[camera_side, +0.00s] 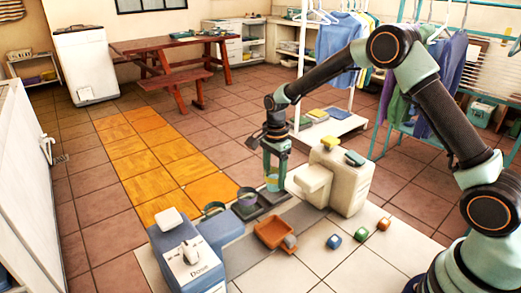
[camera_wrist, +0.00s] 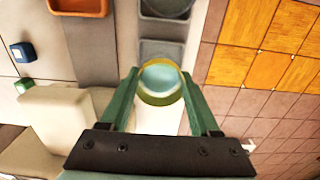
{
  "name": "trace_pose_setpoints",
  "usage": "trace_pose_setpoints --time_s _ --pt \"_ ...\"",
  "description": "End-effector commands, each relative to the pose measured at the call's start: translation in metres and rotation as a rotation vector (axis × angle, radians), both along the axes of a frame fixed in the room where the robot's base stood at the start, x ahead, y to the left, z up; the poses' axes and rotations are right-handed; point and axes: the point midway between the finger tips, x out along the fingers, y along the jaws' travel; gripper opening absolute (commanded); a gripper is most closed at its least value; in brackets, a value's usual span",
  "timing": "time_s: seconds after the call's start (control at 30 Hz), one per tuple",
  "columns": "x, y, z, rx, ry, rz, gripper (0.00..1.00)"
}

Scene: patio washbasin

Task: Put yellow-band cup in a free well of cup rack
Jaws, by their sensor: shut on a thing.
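My gripper (camera_side: 274,172) is shut on the yellow-band cup (camera_side: 272,184). The wrist view shows the cup (camera_wrist: 161,83) between the two fingers (camera_wrist: 160,75), with a yellow rim and a pale blue inside. The cup is at the right end of the dark grey cup rack (camera_side: 262,208) in the side view; I cannot tell if it touches the rack. A dark cup (camera_side: 247,197) sits in the rack's left part. In the wrist view, the square well (camera_wrist: 162,50) nearest the held cup looks empty, and a round dark shape (camera_wrist: 167,7) fills the well beyond.
An orange tray (camera_side: 272,235) lies in front of the rack. A beige dispenser (camera_side: 341,181) stands close on the right, and a blue-grey dispenser (camera_side: 188,260) on the left. Small blue (camera_side: 334,241), green (camera_side: 361,234) and orange (camera_side: 384,224) blocks lie on the tiles.

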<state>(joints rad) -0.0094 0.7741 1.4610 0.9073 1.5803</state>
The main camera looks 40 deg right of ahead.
Motion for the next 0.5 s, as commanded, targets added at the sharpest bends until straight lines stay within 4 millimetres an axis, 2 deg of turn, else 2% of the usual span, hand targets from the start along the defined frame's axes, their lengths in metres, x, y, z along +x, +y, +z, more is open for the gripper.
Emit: trace_pose_setpoints --time_s 0.03,0.13,0.5 --pt "-0.001 0.0 -0.009 0.0 0.004 0.0 0.07" --pt "0.0 0.0 -0.019 0.0 0.001 0.0 0.07" --pt "0.0 0.0 -0.023 0.0 -0.001 0.0 0.07"
